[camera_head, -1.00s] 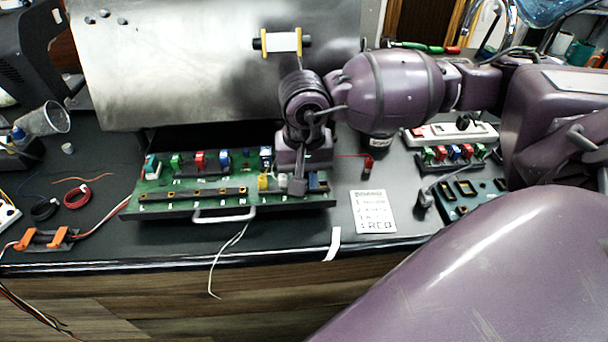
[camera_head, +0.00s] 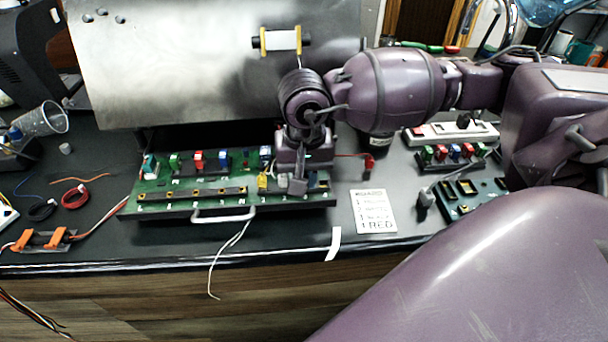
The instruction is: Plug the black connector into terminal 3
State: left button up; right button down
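The green circuit board (camera_head: 155,187) lies on the dark bench. Colored connectors stand along its back row, with a dark terminal strip (camera_head: 190,193) along its front and small labels too blurred to read. My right gripper (camera_head: 297,186) points down over the board's right part, beside a yellow connector (camera_head: 263,183) and a dark blue block (camera_head: 318,181). Its fingertips are small and partly hidden, so I cannot tell whether it is open or shut. I cannot pick out the black connector for certain, nor which position is terminal 3. My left gripper is not in view.
A metal panel (camera_head: 190,65) stands behind the board. A white handle (camera_head: 223,217) sticks out at its front. A printed card (camera_head: 374,212), a red connector (camera_head: 368,166) and a second green board (camera_head: 462,198) lie to the right. Loose wires and orange clips (camera_head: 60,237) lie left.

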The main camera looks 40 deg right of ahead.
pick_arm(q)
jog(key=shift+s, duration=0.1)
pick_arm(e)
jog(key=c, duration=1)
grip_release()
notch_tip(320, 180, up, 3)
jog(key=shift+r, duration=0.15)
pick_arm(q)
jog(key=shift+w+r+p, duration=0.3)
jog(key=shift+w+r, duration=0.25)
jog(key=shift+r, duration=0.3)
pick_arm(e)
notch_tip(320, 180, up, 8)
jog(key=shift+f, duration=0.2)
